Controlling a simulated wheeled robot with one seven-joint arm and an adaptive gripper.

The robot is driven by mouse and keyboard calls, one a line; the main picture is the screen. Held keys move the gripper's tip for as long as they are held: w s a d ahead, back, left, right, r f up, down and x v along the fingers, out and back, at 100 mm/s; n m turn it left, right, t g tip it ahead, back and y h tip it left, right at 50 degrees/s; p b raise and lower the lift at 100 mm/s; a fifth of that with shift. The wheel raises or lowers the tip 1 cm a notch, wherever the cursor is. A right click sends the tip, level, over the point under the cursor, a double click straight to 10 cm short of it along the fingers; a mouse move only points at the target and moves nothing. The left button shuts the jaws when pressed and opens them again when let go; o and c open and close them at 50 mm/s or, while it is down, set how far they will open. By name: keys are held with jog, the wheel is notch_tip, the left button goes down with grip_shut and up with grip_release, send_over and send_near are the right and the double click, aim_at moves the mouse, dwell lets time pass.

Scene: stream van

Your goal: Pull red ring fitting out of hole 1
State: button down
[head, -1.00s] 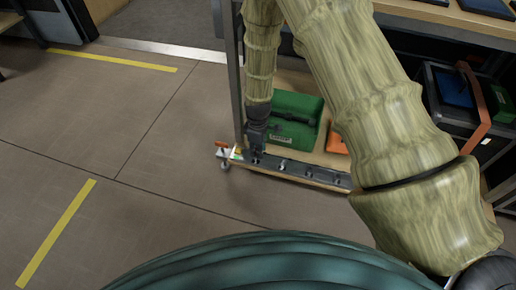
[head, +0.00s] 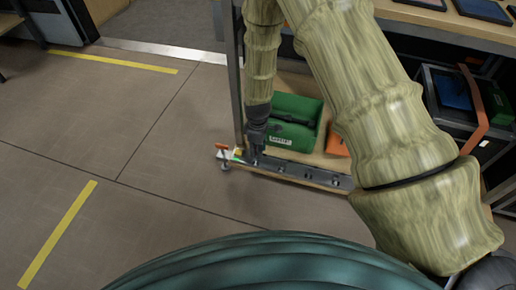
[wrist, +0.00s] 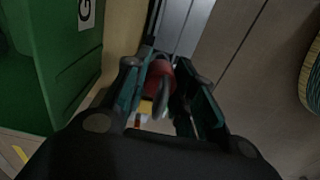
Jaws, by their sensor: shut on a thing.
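A red ring fitting (wrist: 160,70) shows in the wrist view, between the dark green fingers of my gripper (wrist: 158,88). My gripper is shut on it. In the head view my gripper (head: 256,150) points down at the left end of a dark rail (head: 298,170) with several small fittings along it. The rail also shows in the wrist view (wrist: 182,25), behind the fitting. The fitting is too small and covered to make out in the head view. I cannot tell whether its lower end is still in hole 1.
A green case (head: 297,112) stands on the low shelf behind the rail, close to my gripper. An orange thing (head: 337,143) lies right of it. A metal post (head: 234,85) rises just left of my arm. A red-handled item (head: 222,147) is at the rail's left end. The floor at left is clear.

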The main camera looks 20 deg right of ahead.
jog(key=shift+r+p, duration=1.15)
jog(key=shift+r, duration=0.3)
